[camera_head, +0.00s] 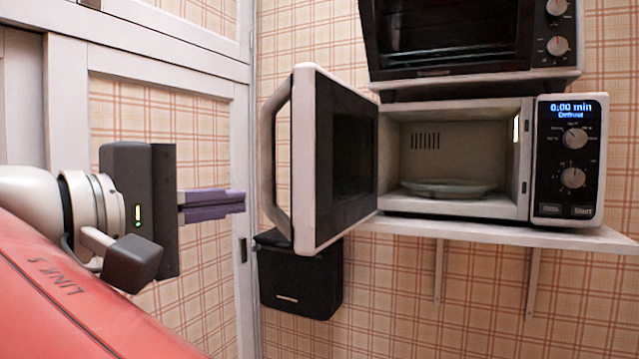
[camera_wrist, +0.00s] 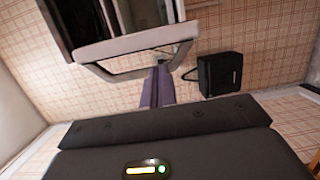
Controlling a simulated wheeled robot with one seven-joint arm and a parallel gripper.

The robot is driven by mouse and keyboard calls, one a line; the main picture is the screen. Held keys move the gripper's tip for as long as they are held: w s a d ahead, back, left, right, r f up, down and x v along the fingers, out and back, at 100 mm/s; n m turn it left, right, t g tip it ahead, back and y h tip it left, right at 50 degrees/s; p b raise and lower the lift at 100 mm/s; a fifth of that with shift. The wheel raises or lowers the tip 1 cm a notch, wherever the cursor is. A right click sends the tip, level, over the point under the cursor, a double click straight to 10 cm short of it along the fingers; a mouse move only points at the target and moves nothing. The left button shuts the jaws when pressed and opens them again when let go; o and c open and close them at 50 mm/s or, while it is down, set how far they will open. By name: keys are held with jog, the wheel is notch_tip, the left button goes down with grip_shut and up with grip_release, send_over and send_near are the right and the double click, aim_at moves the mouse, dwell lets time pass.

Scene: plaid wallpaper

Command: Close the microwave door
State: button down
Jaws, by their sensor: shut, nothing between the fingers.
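The microwave (camera_head: 585,217) stands on a wall shelf, its lit cavity facing me with a plate (camera_head: 450,188) inside. Its door (camera_head: 345,160) is hinged at the left of the cavity and stands wide open, swung out towards me. The curved door handle (camera_head: 272,160) is on the door's left side; the handle also shows in the wrist view (camera_wrist: 130,45). My gripper (camera_head: 243,200) is shut and empty, its purple fingers pointing right, just left of the handle. In the wrist view the fingers (camera_wrist: 160,72) reach towards the handle; whether they touch it I cannot tell.
A black toaster oven (camera_head: 450,72) sits on top of the microwave. A black box (camera_head: 300,285) is on the wall below the door; it also shows in the wrist view (camera_wrist: 220,73). The white shelf (camera_head: 500,233) juts out under the microwave. A white-framed panel (camera_head: 165,80) is at left.

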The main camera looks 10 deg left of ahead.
aim_at(276, 188)
jog(key=x, duration=0.5)
jog(key=a+r+b+x, duration=0.1)
jog(key=x, duration=0.2)
jog(key=shift+w+d+r, duration=0.1)
jog(key=shift+w, duration=0.45)
jog(key=shift+d, duration=0.1)
